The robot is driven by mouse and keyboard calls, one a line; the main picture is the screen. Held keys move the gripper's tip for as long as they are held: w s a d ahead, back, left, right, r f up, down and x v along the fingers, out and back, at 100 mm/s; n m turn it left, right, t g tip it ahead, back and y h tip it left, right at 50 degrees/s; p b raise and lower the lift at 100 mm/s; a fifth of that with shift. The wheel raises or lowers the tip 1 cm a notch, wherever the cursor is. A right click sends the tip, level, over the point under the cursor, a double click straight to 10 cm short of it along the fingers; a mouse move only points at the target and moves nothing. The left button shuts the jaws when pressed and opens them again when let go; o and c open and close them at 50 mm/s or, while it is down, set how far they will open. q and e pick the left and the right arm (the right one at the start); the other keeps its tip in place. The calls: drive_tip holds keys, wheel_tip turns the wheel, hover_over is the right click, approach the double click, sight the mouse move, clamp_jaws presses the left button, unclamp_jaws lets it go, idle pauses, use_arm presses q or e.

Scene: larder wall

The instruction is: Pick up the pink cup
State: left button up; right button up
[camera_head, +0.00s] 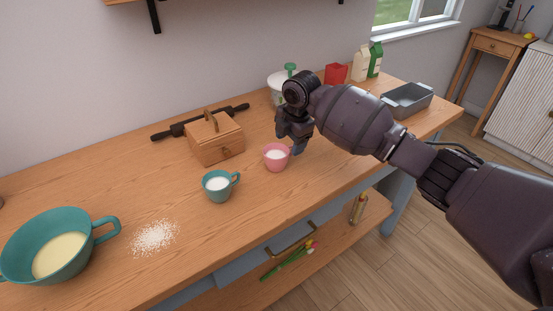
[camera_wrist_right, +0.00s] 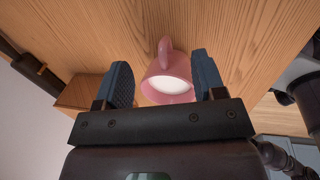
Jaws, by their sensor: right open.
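The pink cup (camera_head: 276,158) stands upright on the wooden worktop (camera_head: 170,200), with white contents in it. My right gripper (camera_head: 295,147) is at the cup's right and far side in the head view, partly hidden by its own wrist. In the right wrist view the pink cup (camera_wrist_right: 167,80) shows between the two open fingers of the right gripper (camera_wrist_right: 163,82), its handle pointing up in the picture. A gap shows on the left side of the cup; the right finger is close to it, and I cannot tell whether they touch. My left gripper is not in view.
A teal cup (camera_head: 219,185) with white contents stands left of the pink cup. A wooden box (camera_head: 215,139) and a dark rolling pin (camera_head: 200,122) lie behind. A teal bowl (camera_head: 48,246) and spilled white powder (camera_head: 154,237) are at left. A grey tin (camera_head: 408,99) sits at right.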

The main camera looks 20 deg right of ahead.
sight(289, 160)
drive_tip(key=f, duration=0.4)
drive_tip(key=shift+w+f+b, duration=0.25)
drive_tip(key=shift+w+b, duration=0.1)
drive_tip(key=shift+b, duration=0.05)
clamp_jaws()
